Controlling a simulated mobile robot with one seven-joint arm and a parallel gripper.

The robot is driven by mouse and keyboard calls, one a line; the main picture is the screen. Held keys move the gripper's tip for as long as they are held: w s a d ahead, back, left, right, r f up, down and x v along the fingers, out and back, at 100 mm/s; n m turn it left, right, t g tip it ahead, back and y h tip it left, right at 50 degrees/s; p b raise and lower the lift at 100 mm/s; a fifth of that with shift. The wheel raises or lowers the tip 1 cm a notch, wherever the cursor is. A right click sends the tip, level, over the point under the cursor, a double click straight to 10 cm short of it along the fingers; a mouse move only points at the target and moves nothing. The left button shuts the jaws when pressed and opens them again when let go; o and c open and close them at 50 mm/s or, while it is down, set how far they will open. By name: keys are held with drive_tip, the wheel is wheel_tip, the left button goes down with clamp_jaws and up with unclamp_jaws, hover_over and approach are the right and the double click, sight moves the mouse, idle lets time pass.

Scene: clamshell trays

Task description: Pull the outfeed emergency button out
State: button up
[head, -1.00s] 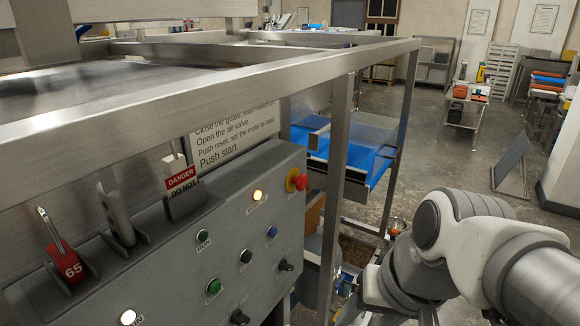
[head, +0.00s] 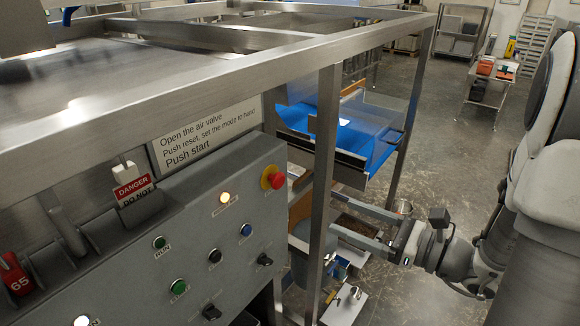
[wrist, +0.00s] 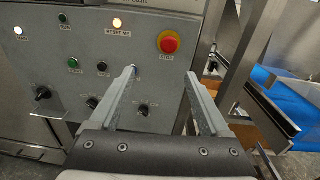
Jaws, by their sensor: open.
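A red mushroom button on a yellow ring (head: 273,178) sits at the upper right corner of the grey control panel (head: 195,235). It also shows in the wrist view (wrist: 168,42), marked STOP below it. I see no label that names it as the outfeed button. My gripper (head: 340,213) is open and empty, partly behind the upright frame post in the head view. In the wrist view my fingers (wrist: 160,72) point at the panel, their tips below the red button, the right tip nearest it. I see no contact with the button.
A steel frame post (head: 325,180) stands between the panel and my gripper in the head view. Other buttons and black knobs (wrist: 145,110) cover the panel. A lit lamp (wrist: 117,22) reads RESET ME. A blue outfeed belt (head: 345,135) lies beyond the post.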

drive_tip(key=d, duration=0.1)
drive_tip(key=p, duration=0.3)
approach(281, 182)
drive_tip(key=shift+m+t, duration=0.4)
drive_tip(key=x, duration=0.9)
drive_tip(key=shift+s+a+f, duration=0.1)
drive_tip(key=shift+a+f, duration=0.1)
drive_tip(key=shift+f, duration=0.05)
drive_tip(key=shift+c, duration=0.2)
clamp_jaws()
